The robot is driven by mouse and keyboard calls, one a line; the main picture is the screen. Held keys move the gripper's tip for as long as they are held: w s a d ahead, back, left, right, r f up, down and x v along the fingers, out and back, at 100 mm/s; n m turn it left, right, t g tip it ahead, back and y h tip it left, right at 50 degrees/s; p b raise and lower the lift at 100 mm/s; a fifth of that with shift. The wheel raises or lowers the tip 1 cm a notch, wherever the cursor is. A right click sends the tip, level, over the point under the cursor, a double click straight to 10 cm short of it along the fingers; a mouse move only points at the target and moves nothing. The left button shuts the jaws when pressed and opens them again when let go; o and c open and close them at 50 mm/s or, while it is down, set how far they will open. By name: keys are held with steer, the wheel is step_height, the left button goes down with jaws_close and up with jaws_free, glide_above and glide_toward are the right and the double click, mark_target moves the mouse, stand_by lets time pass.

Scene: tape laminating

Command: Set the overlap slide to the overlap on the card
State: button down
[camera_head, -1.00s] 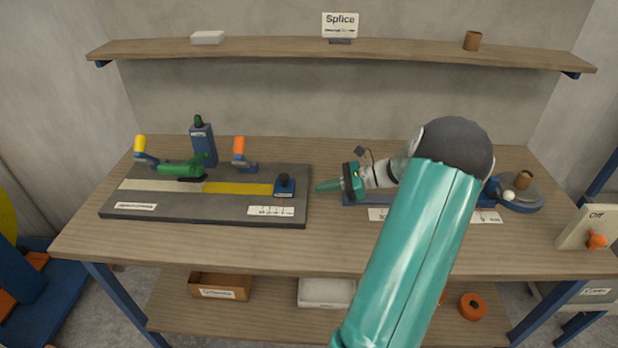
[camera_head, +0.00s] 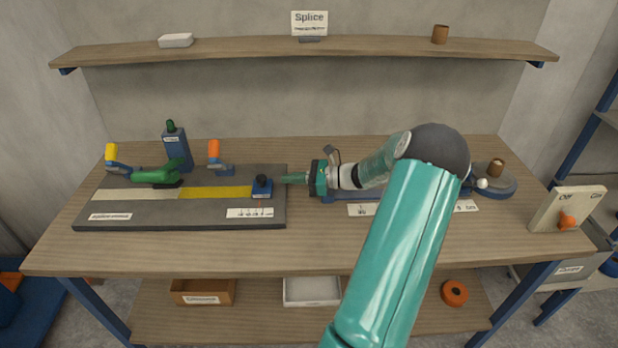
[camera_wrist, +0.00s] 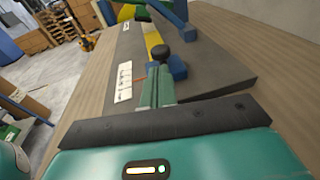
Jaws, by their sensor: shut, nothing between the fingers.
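The overlap slide (camera_head: 262,190) is a small blue block with a black knob at the right end of the yellow strip on the dark splicing board (camera_head: 180,216). It also shows in the wrist view (camera_wrist: 177,69), with its round black knob just beyond my fingers. My gripper (camera_head: 284,178) is shut and empty, its green fingers pointing left toward the slide. In the wrist view, the fingertips (camera_wrist: 152,77) appear close to the knob; I cannot tell whether they touch. A white scale (camera_head: 250,213) lies in front of the slide. The "Splice" card (camera_head: 309,20) stands on the shelf, its small print unreadable.
A green-handled tool (camera_head: 156,175), an orange-topped part (camera_head: 214,152) and a blue holder (camera_head: 177,150) stand at the board's left and back. A blue rail fixture lies under my arm. An "Off" panel (camera_head: 555,210) stands at right. The table front is clear.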

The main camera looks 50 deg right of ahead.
mark_target(271, 187)
steer(key=shift+x, duration=2.2)
steer(key=shift+x, duration=0.9)
steer(key=shift+s+r, duration=0.1)
